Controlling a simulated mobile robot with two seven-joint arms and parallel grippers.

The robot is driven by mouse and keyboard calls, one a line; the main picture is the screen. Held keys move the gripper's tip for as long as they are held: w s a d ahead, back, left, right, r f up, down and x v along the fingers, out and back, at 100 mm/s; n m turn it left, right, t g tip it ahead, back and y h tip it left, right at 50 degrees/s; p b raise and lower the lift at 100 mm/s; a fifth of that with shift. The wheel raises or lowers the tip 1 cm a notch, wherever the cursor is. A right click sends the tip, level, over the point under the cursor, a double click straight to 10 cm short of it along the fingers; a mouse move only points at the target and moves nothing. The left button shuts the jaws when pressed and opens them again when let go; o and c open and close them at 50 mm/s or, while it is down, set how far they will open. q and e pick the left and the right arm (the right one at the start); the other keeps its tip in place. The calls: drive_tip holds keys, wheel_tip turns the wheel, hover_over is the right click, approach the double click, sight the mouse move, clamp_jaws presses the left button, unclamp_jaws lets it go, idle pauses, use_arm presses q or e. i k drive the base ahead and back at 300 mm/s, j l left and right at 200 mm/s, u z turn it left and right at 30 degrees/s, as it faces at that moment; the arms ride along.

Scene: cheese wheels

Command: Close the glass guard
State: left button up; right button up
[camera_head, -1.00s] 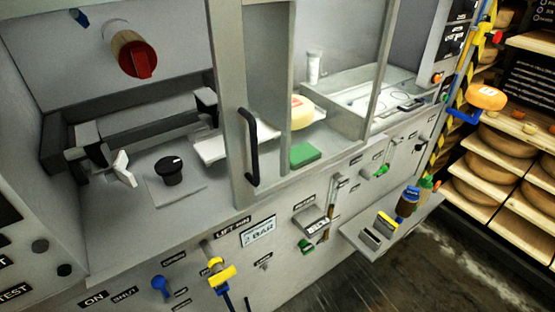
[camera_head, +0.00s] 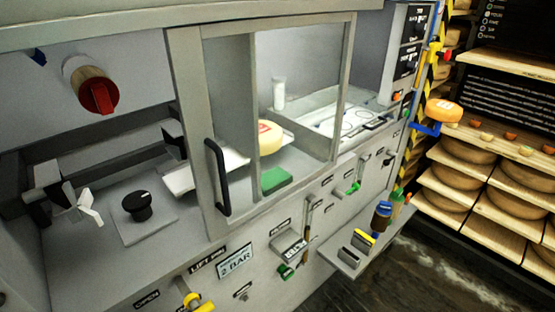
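The glass guard (camera_head: 188,140) is a grey-framed clear panel on the front of the machine, with a vertical black handle (camera_head: 222,180) on it. It stands in front of the middle of the bay. The left part of the bay, with the black knob (camera_head: 138,205) and white clamp-like part, is uncovered. Behind the glass are a yellow cheese wheel (camera_head: 270,138) and a green block (camera_head: 275,180). Neither of my grippers shows in the head view.
A red knob (camera_head: 97,95) juts out at upper left. Below the guard, the front panel carries levers and a small shelf (camera_head: 350,262) with bottles. Cheese shelves (camera_head: 470,180) stand at right. An orange cheese (camera_head: 443,111) sits on a blue holder beside the striped post.

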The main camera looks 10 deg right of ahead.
sight(183, 45)
drive_tip(key=l+z, duration=0.15)
drive_tip(key=l, duration=0.5)
drive_tip(key=l+z, duration=0.1)
drive_tip(key=l, duration=0.5)
drive_tip(key=i+l+z, duration=0.15)
drive_tip(key=l, duration=0.45)
drive_tip(key=l+z, duration=0.15)
drive_tip(key=l, duration=0.5)
drive_tip(key=i, duration=0.05)
